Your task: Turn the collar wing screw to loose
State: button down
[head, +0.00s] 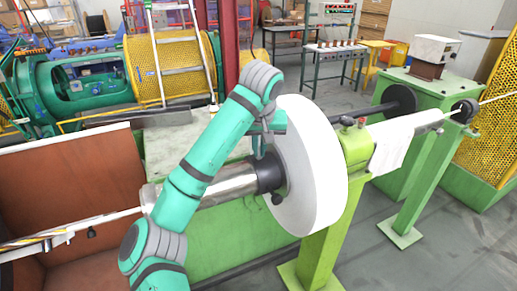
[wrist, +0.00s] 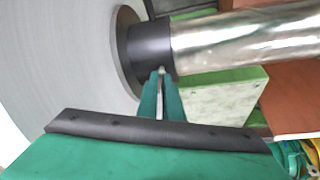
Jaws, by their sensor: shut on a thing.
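The black collar (wrist: 148,45) sits around the shiny metal shaft (wrist: 245,38), against the big pale disc (wrist: 60,70). The collar (head: 269,174) also shows in the head view, left of the disc (head: 316,165). My gripper (wrist: 161,78) has its two green fingers close together at the collar's near edge. It is shut on a small, light piece, the wing screw (wrist: 161,71), mostly hidden between the fingers. The screw's turn angle cannot be read. In the head view my gripper (head: 260,153) reaches down to the top of the collar; its fingertips are small there.
A green stand (head: 330,225) with a white cloth (head: 392,145) is to the right. A brown-walled bin (head: 70,175) lies at left. Yellow mesh machinery (head: 165,68) stands behind.

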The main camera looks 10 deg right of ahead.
jog(key=shift+d+r+n, duration=0.1)
jog(key=shift+r+n, duration=0.05)
jog(key=shift+n, duration=0.35)
jog(key=c, duration=1.9)
grip_release()
jog(key=v, duration=1)
jog(key=shift+s+d+r, duration=0.1)
jog(key=shift+s+r, duration=0.05)
jog(key=shift+r, duration=0.15)
